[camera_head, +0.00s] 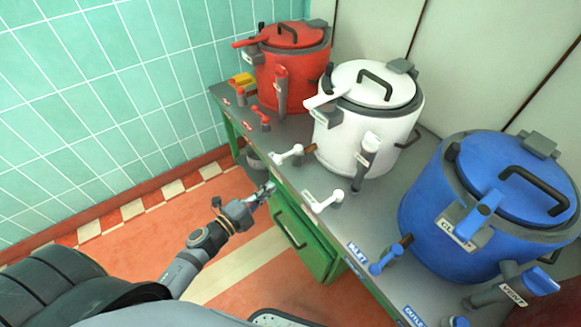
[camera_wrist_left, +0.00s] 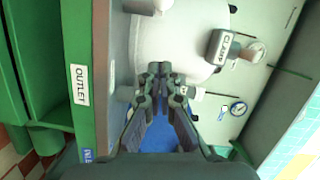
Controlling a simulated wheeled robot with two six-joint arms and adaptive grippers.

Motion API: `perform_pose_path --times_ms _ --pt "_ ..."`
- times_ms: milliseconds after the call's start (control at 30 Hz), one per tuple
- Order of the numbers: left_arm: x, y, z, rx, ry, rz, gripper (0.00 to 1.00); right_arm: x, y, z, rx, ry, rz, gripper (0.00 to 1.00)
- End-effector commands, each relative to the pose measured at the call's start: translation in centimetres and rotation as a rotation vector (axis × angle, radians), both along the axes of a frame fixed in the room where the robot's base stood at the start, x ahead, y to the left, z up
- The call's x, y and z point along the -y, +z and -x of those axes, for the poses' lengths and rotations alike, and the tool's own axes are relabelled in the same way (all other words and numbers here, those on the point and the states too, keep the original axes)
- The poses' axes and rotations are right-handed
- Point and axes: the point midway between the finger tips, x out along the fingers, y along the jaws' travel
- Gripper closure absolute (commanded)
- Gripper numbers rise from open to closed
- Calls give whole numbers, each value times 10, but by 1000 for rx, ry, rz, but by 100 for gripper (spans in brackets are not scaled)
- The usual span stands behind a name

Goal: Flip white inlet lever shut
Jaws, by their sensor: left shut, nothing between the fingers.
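The white inlet lever (camera_head: 288,155) sits beside a copper-coloured pipe stub at the left foot of the white kettle (camera_head: 345,135). Its handle points left toward the bench's front edge. The white outlet lever (camera_head: 326,201) lies nearer, on the same bench. My left gripper (camera_head: 264,192) is shut and empty, in front of the bench edge, below and left of the inlet lever and apart from it. In the left wrist view its closed fingertips (camera_wrist_left: 158,70) show before the white kettle (camera_wrist_left: 180,40). A white piece at that view's top edge may be a lever; I cannot tell which. My right gripper is not in view.
A red kettle (camera_head: 290,65) stands at the back and a blue kettle (camera_head: 490,205) at the right, each with levers at its foot. The grey bench top (camera_head: 335,230) has a green cabinet (camera_head: 300,240) below. The floor to the left is clear.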

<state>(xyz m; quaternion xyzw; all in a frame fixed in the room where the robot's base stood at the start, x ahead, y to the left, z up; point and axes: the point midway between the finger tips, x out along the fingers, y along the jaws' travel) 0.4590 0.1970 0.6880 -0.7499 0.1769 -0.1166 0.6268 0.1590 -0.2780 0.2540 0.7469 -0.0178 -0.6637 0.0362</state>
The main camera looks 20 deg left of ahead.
Motion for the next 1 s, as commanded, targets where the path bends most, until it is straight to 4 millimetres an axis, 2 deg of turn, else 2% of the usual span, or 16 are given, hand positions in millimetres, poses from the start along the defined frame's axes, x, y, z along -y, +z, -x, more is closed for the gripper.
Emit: perform_pose_path --times_ms 367,467,633,867,900,1000 --pt "1 2 -5 1 3 1 100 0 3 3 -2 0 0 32" --pt "7 4 -18 3 6 4 100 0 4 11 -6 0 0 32" --pt "22 3 -51 2 5 5 100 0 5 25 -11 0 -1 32" --pt "42 -2 -95 1 3 5 100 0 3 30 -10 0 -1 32" --pt "34 -9 -99 -1 2 -2 100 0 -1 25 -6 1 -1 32" --pt "22 -12 -107 -2 2 -2 100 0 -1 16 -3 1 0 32"
